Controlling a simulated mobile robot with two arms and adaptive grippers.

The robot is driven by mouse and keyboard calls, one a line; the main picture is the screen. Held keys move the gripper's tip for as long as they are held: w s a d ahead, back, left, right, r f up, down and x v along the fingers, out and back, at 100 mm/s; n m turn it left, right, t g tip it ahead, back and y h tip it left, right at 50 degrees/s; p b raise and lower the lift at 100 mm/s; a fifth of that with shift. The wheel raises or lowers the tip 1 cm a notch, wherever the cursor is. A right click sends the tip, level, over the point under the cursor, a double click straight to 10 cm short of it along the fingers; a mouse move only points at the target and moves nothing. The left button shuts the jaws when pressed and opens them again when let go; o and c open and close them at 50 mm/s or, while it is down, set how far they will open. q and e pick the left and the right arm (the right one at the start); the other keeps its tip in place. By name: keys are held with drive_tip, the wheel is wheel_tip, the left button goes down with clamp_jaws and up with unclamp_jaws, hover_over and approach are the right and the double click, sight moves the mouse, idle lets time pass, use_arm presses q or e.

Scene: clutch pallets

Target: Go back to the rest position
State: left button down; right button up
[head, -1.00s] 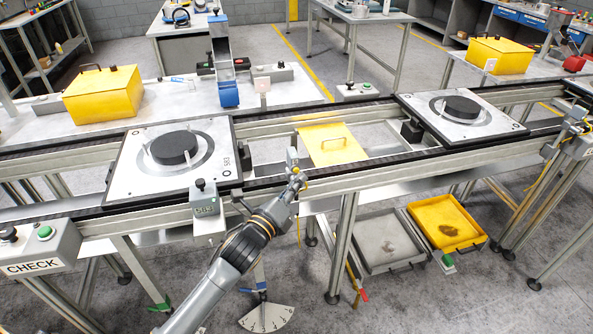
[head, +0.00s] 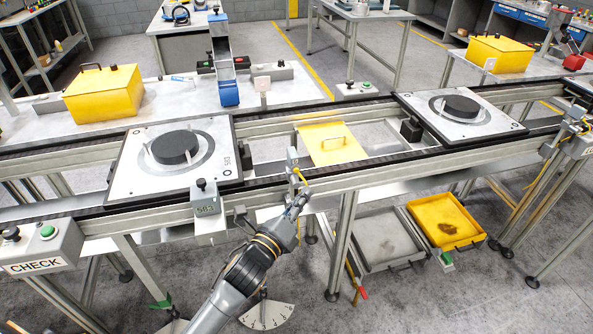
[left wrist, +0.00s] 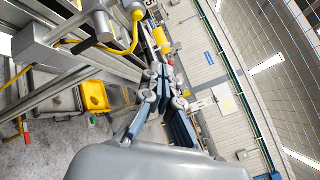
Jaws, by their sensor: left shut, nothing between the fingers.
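My left gripper (head: 300,200) is in front of the near rail of the conveyor, at the middle of the head view, its arm coming up from the bottom. Its fingers are shut with nothing between them. In the left wrist view, the closed dark fingers (left wrist: 168,92) point up in the picture, past the frame and yellow cable. I see no clear gap between the gripper and the sensor post (head: 293,165) in the head view, so I cannot tell if they touch. My right gripper is not in view.
The conveyor (head: 330,178) carries a left pallet (head: 125,178) and a right pallet (head: 490,125), each with a black disc. A control box (head: 207,200) juts out left of the arm. A grey tray (head: 385,262) and a yellow tray (head: 425,215) lie below. Floor is free at bottom right.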

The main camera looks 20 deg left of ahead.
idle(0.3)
use_arm(q)
drive_tip(key=s+a+f+n+g+y, duration=0.1)
drive_tip(key=s+f+n+g, duration=0.25)
drive_tip(key=f, duration=0.85)
drive_tip(key=s+a+f+n+g+y, duration=0.15)
drive_tip(key=s+f+n, duration=0.35)
drive_tip(key=f, duration=0.8)
drive_tip(key=s+a+f+n+g+y, duration=0.1)
drive_tip(key=s+a+f+n+g, duration=0.25)
drive_tip(key=f, duration=0.85)
drive_tip(key=s+f+n+g, duration=0.3)
drive_tip(key=s+f, duration=0.3)
drive_tip(key=s, duration=0.6)
drive_tip(key=s+f+n+g, duration=0.3)
drive_tip(key=s+f+n, duration=0.3)
drive_tip(key=s, duration=0.6)
drive_tip(key=s+f+n+g, duration=0.3)
drive_tip(key=s+f+n, duration=0.2)
drive_tip(key=s+f, duration=0.3)
drive_tip(key=s, duration=0.4)
drive_tip(key=shift+s+a, duration=0.3)
drive_tip(key=shift+a, duration=0.1)
drive_tip(key=shift+y, duration=0.25)
